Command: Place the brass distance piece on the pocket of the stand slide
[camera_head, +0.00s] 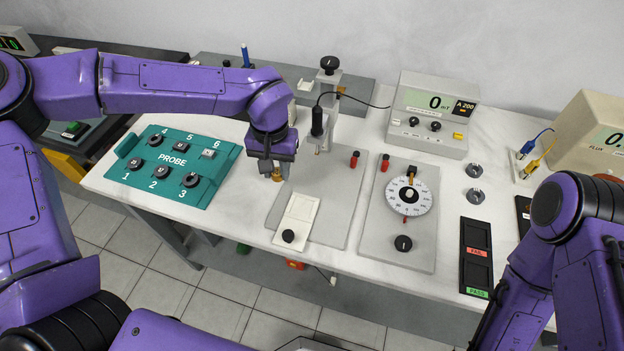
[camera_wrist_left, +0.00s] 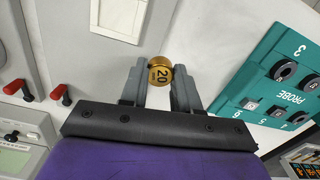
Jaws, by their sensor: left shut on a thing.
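The brass distance piece (camera_head: 277,175), a small round gold part marked 20, is between the fingers of my left gripper (camera_head: 277,169). In the left wrist view the brass piece (camera_wrist_left: 160,74) sits at the fingertips of my left gripper (camera_wrist_left: 157,82), which is shut on it. The stand slide (camera_head: 299,212) is a cream plate with a black knob at its front, on the grey stand base (camera_head: 336,190). The gripper holds the piece beside the slide's back left; the height gap is unclear.
A teal probe case (camera_head: 215,178) lies left of the gripper. The stand's black probe (camera_head: 317,122) hangs close on the right. A grey dial plate (camera_head: 416,240) lies right of the stand base, with a meter (camera_head: 437,143) behind and the fail and pass tray (camera_head: 463,255) further right.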

